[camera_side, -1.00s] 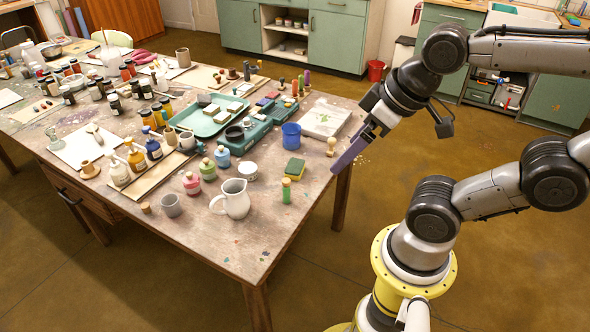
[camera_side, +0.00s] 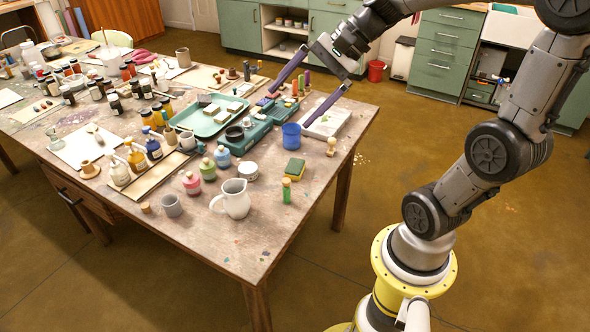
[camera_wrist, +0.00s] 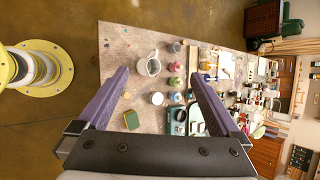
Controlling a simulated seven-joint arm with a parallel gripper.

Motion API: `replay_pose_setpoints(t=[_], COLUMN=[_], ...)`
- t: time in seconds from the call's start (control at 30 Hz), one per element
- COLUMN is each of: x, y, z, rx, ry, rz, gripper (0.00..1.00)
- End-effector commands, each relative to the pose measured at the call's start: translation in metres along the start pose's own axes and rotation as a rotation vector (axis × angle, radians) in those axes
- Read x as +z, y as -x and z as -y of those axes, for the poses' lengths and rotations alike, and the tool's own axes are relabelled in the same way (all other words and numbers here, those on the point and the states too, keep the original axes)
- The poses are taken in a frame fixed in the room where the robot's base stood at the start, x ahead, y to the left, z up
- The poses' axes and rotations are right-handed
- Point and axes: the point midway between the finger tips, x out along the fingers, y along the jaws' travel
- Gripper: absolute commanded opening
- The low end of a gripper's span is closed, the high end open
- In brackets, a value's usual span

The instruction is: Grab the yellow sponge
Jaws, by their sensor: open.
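The yellow sponge (camera_side: 294,168) has a green top and lies on the near right part of the table, right of a small white jar. It also shows in the wrist view (camera_wrist: 132,119), beside the left finger. My gripper (camera_side: 297,105) is open and empty, with its two long purple fingers spread wide. In the side view it hangs over the back right of the table, above and behind the sponge. In the wrist view my gripper (camera_wrist: 160,75) has clear space between its fingers, with the table below.
A white pitcher (camera_side: 235,199) is to the left. A white block (camera_side: 328,122) lies at the right table edge, near a wooden peg (camera_side: 331,147).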

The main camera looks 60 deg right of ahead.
Motion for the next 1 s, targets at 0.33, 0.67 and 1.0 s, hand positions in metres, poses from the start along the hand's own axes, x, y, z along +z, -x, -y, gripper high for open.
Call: replay_pose_setpoints(t=[0.33,0.67,1.0], x=[-0.129,-0.208,-0.258], y=[0.028,0.022,-0.081], z=[0.06,0.044,-0.031], rx=[-0.379,-0.556,-0.549], ry=[-0.877,-1.2,-1.205], rz=[0.157,0.253,0.252], gripper=[1.0,1.0,1.0])
